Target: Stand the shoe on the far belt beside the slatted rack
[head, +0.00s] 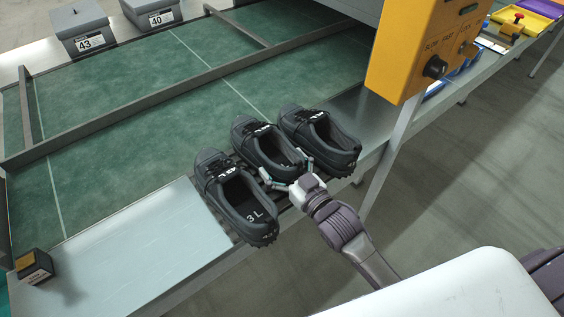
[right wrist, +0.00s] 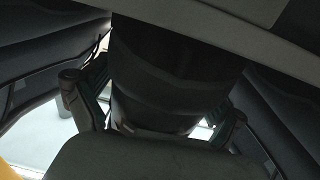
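Three dark lace-up shoes stand side by side on the slatted rack (head: 226,226) at the near edge: a left shoe (head: 221,188) marked "3 L", a middle shoe (head: 255,142) and a right shoe (head: 310,128). My right gripper (head: 288,174) is at the heel of the middle shoe, one finger on each side. In the right wrist view the fingers (right wrist: 155,112) straddle the dark heel (right wrist: 165,75), with light slivers beside it; the gripper looks open. The far belt (head: 150,70) is green, behind a metal rail. My left gripper is not in view.
The near green belt (head: 110,165) lies between the rail (head: 130,117) and the rack. Grey boxes marked 43 (head: 84,32) and 40 (head: 150,12) stand behind the far belt. A yellow control box (head: 415,45) rises at right. A pale plate (head: 130,250) lies left of the rack.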

